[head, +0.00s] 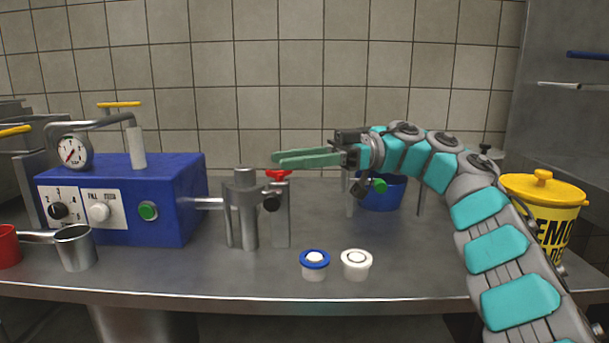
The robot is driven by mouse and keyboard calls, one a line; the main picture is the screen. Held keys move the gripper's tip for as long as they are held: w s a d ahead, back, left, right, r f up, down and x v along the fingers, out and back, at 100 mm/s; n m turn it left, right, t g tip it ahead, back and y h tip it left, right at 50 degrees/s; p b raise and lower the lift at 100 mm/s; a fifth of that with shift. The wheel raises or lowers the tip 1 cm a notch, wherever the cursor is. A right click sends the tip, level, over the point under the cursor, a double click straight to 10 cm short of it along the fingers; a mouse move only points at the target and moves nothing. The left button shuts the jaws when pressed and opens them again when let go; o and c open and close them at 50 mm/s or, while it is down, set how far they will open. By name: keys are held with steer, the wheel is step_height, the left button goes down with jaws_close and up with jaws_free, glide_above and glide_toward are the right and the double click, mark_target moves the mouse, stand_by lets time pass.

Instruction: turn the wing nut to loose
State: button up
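A red wing nut (278,175) sits on top of a grey metal clamp-like fitting (246,210) in the middle of the bench. My gripper (277,159) reaches in from the right, with its two long green fingers pointing left. The fingertips are just above the wing nut in the picture. One finger partly covers the other, so I cannot tell the gap between them or whether they touch the nut. Nothing shows held in the fingers.
A blue machine (125,200) with knobs and a gauge stands at the left, its rod meeting the fitting. A metal cup (76,250), a blue-rimmed cup (314,262) and a white cup (356,263) stand near the front. A blue bowl (382,195) and yellow-lidded tub (545,205) are at right.

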steer(key=shift+s+d+r+b, duration=0.1)
steer(key=shift+s+d+b, duration=0.25)
steer(key=shift+s, duration=0.55)
steer(key=shift+s+d+r+b, duration=0.15)
steer(key=shift+s+b, duration=0.3)
steer(key=shift+s, duration=0.5)
steer(key=shift+s+d+b, duration=0.35)
steer(key=shift+s+b, duration=0.05)
steer(key=shift+s, duration=0.5)
